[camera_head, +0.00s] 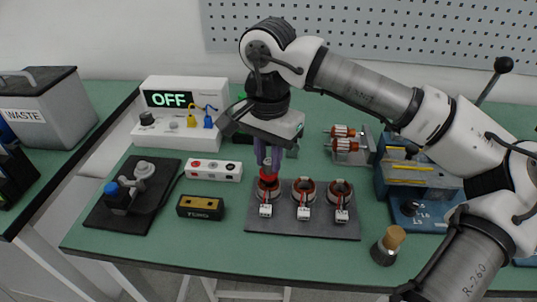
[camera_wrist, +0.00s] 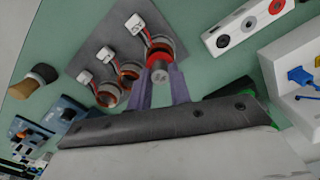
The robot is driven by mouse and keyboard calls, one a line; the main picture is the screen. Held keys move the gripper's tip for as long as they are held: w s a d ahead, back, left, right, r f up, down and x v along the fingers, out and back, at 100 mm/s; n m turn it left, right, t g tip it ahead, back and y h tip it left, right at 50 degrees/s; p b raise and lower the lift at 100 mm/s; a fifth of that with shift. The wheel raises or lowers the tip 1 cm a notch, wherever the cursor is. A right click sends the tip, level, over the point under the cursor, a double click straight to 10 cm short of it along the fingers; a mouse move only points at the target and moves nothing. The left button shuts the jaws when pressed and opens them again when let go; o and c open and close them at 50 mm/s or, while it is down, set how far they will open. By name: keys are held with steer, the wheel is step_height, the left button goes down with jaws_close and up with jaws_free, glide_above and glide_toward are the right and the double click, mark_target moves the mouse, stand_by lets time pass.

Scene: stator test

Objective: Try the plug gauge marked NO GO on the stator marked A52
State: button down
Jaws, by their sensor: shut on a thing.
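My gripper (camera_head: 269,160) is shut on a plug gauge (camera_head: 267,181) with a red band and a grey end. In the wrist view, the gauge (camera_wrist: 158,76) sits between the two purple fingers. It is upright at the leftmost stator (camera_head: 277,194), over or in its bore; how deep it sits is hidden. Two more copper-wound stators, a middle one (camera_head: 304,189) and a right one (camera_head: 341,190), stand beside it on a grey plate (camera_head: 285,226). Each has a white connector on red leads in front.
A white tester (camera_head: 180,105) reading OFF, a white socket strip (camera_head: 214,169) and a yellow-topped black box (camera_head: 201,207) stand left. A black mat (camera_head: 105,213) holds a device. A wooden-topped brush (camera_head: 388,245) and blue machine (camera_head: 410,180) are right. A WASTE bin (camera_head: 45,115) is far left.

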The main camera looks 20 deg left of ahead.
mark_target(268, 161)
steer(key=shift+r, duration=0.15)
stand_by(0.3)
steer(key=shift+r+p, duration=0.45)
steer(key=shift+r, duration=0.1)
steer(key=shift+r, duration=0.1)
steer(key=shift+r+p, duration=1.75)
steer(key=shift+r, duration=0.7)
